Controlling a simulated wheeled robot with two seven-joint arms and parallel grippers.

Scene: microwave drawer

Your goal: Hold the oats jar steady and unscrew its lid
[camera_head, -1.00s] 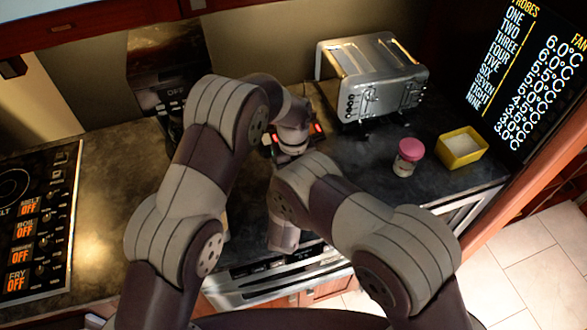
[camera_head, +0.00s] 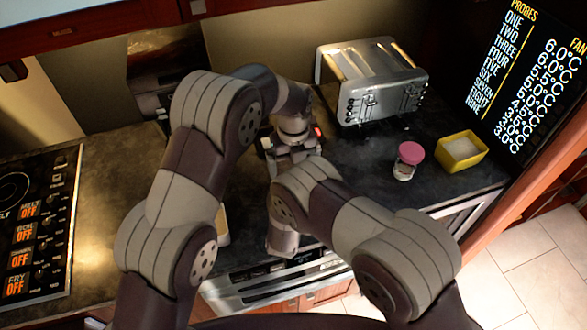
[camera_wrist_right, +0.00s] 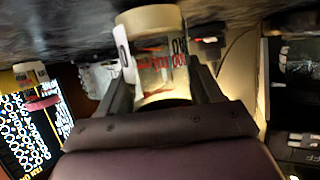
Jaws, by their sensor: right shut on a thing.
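In the right wrist view, my right gripper (camera_wrist_right: 160,88) is shut on a clear jar (camera_wrist_right: 152,55) with a cream end and partly readable red and dark lettering. I cannot read a full name on it. Its other end is hidden behind my gripper, so its lid does not show. In the head view this jar and my right gripper are hidden behind my arms. My left gripper (camera_head: 292,158) points down over the counter near the middle. Its fingertips are hidden behind my right arm, so I cannot tell if they are open or touch anything.
A second jar with a pink lid (camera_head: 410,153) stands on the dark counter (camera_head: 352,165) at the right, beside a yellow square container (camera_head: 462,150). A steel toaster (camera_head: 372,80) is behind. A cooktop panel (camera_head: 40,220) lies left. An oven front (camera_head: 270,282) is below the counter edge.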

